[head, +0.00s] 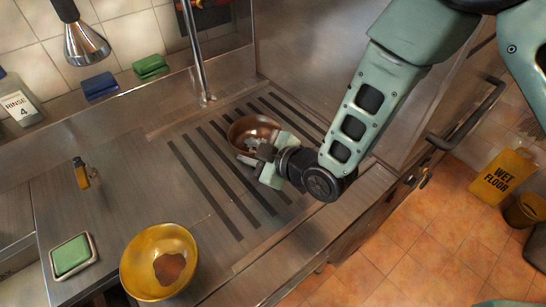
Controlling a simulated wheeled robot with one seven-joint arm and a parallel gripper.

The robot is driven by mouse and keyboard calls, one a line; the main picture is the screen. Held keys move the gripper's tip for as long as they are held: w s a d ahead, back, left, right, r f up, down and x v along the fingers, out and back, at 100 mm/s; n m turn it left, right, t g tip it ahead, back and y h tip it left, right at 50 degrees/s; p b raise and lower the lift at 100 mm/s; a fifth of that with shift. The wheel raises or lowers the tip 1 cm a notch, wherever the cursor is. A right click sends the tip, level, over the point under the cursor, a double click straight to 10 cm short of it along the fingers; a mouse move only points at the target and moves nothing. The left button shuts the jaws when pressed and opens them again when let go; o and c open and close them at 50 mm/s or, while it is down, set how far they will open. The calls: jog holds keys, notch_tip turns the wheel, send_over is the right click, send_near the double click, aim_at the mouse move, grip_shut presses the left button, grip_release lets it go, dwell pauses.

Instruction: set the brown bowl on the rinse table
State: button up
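The brown bowl (250,127) is at the middle of the head view, upright, on or just above the dark-striped part of the metal table (150,155). My gripper (256,156) is at the bowl's near rim, with its fingers close against it. Whether the fingers grip the rim or are still apart is too small to tell, and the gripper hides part of the bowl's near side. I cannot tell if the bowl's base touches the table.
A yellow bowl (144,252) with a brown stain, a green sponge in a dish (70,255) and a small amber bottle (81,172) stand left. A tap (196,60) rises behind. A "RINSE 4" container (18,106) is at far left. A wet-floor sign (492,180) is right.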

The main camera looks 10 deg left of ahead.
jog(key=b+v, duration=0.2)
jog(key=v, duration=0.8)
jog(key=shift+b, duration=0.4)
jog(key=s+d+r+m+g+h, duration=0.3)
jog(key=s+d+r+m+h, duration=0.1)
jog(key=s+d, duration=0.3)
jog(key=s+d+r+m+g+h, duration=0.3)
jog(key=s+d+m+h, duration=0.3)
jog(key=d, duration=0.6)
jog(key=shift+s+r+m+h, duration=0.4)
jog(key=shift+s+h, duration=0.15)
jog(key=shift+h, duration=0.15)
